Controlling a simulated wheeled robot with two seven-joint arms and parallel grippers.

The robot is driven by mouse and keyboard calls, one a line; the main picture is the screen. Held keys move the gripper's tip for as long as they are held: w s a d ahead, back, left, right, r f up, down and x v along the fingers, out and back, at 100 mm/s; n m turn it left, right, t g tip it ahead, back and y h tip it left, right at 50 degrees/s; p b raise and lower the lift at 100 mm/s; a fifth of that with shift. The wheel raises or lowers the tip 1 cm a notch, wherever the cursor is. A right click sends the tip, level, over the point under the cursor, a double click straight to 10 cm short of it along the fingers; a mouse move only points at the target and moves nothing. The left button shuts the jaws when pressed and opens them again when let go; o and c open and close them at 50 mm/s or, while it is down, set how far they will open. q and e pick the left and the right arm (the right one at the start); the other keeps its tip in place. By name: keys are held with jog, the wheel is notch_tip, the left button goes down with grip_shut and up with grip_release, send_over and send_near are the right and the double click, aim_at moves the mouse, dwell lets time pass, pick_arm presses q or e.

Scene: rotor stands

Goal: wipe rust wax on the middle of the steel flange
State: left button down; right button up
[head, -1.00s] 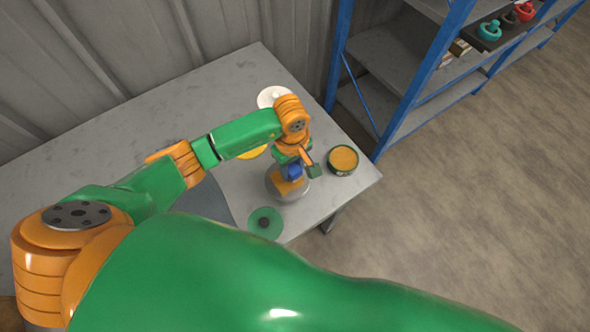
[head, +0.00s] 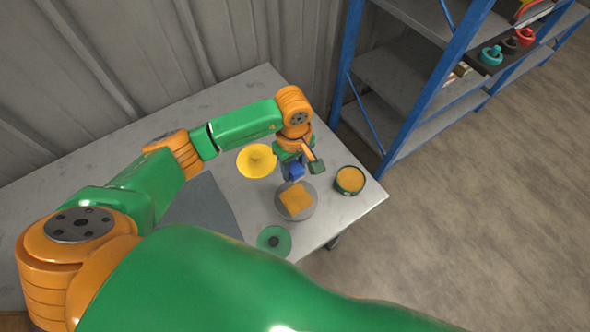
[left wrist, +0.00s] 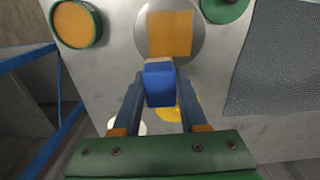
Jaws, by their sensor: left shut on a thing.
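The steel flange (head: 281,212) is a round grey disc near the table's right end. An orange-tan square patch (head: 296,198) covers its middle, much like the colour in the tin; the left wrist view also shows the patch (left wrist: 169,34) on the flange (left wrist: 143,22). My left gripper (head: 292,165) is shut on a blue block (left wrist: 158,84), and holds it above the table, apart from the flange. An open round green tin (head: 350,180) of orange wax stands right of the flange. My right gripper is not in view.
A yellow disc (head: 257,160) lies behind the flange, and a green disc with a dark knob (head: 274,240) lies in front. A grey mat (head: 205,208) covers table left of them. A blue-framed shelf (head: 430,85) stands close beyond the table's right end.

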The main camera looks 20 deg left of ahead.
pick_arm(q)
jog(key=shift+r+p, duration=0.5)
jog(key=shift+r, duration=0.65)
